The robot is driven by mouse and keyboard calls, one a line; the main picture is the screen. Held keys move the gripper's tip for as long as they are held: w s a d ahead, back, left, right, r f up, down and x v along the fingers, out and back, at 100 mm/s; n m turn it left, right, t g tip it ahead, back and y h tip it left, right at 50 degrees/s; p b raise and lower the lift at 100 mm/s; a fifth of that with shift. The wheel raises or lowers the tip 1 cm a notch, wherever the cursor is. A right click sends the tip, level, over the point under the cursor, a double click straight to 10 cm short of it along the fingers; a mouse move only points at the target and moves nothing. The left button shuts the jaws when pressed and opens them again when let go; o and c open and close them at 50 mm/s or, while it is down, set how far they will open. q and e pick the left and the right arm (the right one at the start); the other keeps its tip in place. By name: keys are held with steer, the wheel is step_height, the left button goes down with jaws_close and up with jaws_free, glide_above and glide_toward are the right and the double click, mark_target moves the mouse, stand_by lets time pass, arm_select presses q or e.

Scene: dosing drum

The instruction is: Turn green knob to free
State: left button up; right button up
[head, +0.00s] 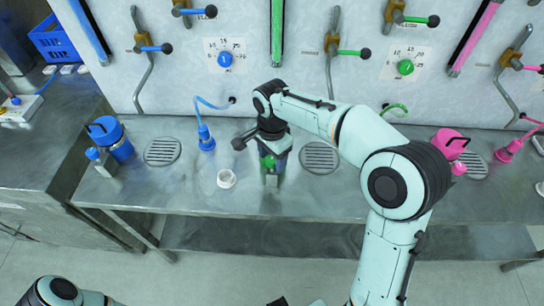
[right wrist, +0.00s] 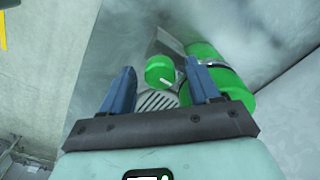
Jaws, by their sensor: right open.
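In the right wrist view, a small round green knob (right wrist: 160,70) with a short white mark on its face shows between the fingers of my right gripper (right wrist: 163,73). The fingers are apart, one on each side of the knob in the picture; I cannot tell whether either touches it. A green drum (right wrist: 225,80) with a metal band lies just right of the knob. In the head view, my right gripper (head: 269,150) is over the green drum (head: 283,160) and hides most of it and the knob. My left gripper is not clearly visible.
A blue drum (head: 118,148) is at the left, a pink drum (head: 446,140) at the right. A wall dial has another green knob (head: 405,67). Drain grates (head: 162,151) line the bench.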

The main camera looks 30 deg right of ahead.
steer(key=c, duration=1)
steer(key=shift+c, duration=0.2)
arm_select(q)
steer(key=shift+w+r, duration=0.1)
arm_select(e)
steer(key=shift+n, duration=0.3)
steer(key=n+p, duration=0.1)
steer(key=n, duration=0.2)
steer(key=shift+r+n, duration=0.1)
steer(key=shift+n, duration=0.2)
steer(key=n, duration=0.4)
steer(key=shift+n+p, duration=0.3)
steer(key=shift+p, duration=0.1)
steer(key=n, duration=0.4)
steer(key=shift+n+p, duration=0.3)
steer(key=shift+p, duration=0.1)
arm_select(q)
steer(key=w+r, duration=0.1)
steer(key=r, duration=0.1)
steer(key=w+r, duration=0.1)
steer(key=r, duration=0.1)
steer(key=shift+w+p, duration=0.3)
steer(key=shift+w, duration=0.1)
arm_select(e)
steer(key=n, duration=0.4)
steer(key=shift+n, duration=0.3)
